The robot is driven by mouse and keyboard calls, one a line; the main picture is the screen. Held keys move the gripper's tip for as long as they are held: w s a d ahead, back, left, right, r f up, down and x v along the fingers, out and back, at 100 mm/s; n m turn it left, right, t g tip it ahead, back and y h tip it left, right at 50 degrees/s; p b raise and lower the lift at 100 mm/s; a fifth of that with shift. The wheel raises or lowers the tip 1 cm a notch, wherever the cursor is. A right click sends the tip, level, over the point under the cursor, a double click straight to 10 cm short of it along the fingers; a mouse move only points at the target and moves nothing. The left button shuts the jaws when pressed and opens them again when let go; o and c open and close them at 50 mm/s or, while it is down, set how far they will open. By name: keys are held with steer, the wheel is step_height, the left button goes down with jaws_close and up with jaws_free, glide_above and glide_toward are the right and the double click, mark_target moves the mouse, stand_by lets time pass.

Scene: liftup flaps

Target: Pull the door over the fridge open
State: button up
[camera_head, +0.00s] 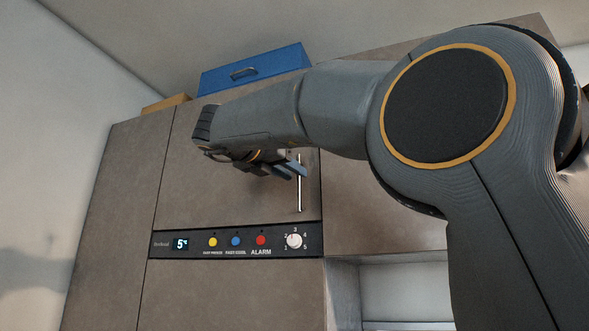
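The door over the fridge (225,190) is a brown-grey panel above the black control strip. It looks closed, flush with the panels around it. Its thin vertical metal handle (299,197) is near the door's right edge. My gripper (293,168) is at the upper part of this handle, with its dark fingers overlapping it in the picture. I cannot tell whether the fingers are around the handle or only in front of it, nor how far apart they are. My arm hides the door's upper part.
The control strip (270,240) has a lit display, coloured buttons and a white knob. The fridge front (230,295) lies below. A blue box (255,68) and a tan box (166,103) sit on top. An open niche (400,290) is at the lower right.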

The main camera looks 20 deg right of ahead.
steer(key=shift+x, duration=0.9)
jaws_close()
steer(key=shift+s+a, duration=0.1)
